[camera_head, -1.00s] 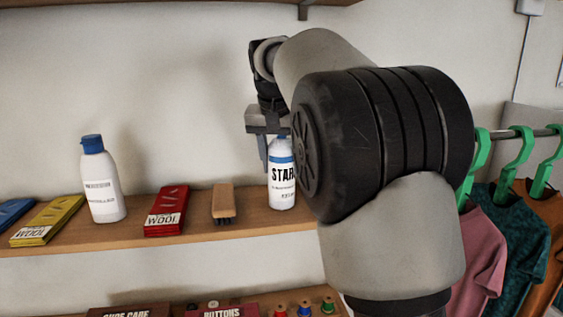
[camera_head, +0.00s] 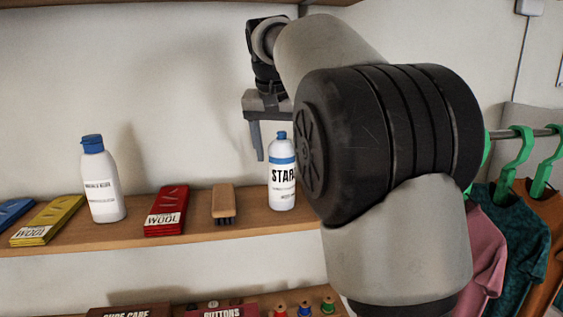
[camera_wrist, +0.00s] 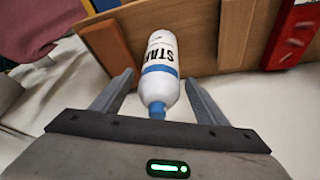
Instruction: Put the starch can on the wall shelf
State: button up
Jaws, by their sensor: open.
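The starch can (camera_head: 283,188) is a white bottle with a blue band and blue cap. It stands upright on the wooden wall shelf (camera_head: 110,238), to the right of a brush. My gripper (camera_head: 268,150) is above it and a little to the left in the head view, with part of it hidden behind my arm. In the wrist view my gripper (camera_wrist: 160,93) is open, its fingers either side of the can's cap end. The can (camera_wrist: 160,68) is seen there from above, apart from both fingers.
On the same shelf are a brush (camera_head: 223,204), red wool packet (camera_head: 166,211), yellow wool packet (camera_head: 48,221), and another white bottle (camera_head: 101,180). Boxes and spools sit on a lower shelf. Shirts (camera_head: 510,225) hang on green hangers at right. Wall space above is clear.

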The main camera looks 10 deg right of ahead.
jog(key=v, duration=0.4)
jog(key=shift+s+d, duration=0.15)
jog(key=shift+s, duration=0.25)
jog(key=s+d+f+n+y, duration=0.1)
jog(key=s+d+f+n, duration=0.15)
jog(key=s, duration=1.05)
jog(key=s+a+f+n+t, duration=0.1)
jog(key=s+f+n, duration=0.1)
jog(key=s+f, duration=1.4)
jog(key=shift+s+a+y, duration=0.3)
jog(key=shift+a+y, duration=0.05)
jog(key=shift+y, duration=0.05)
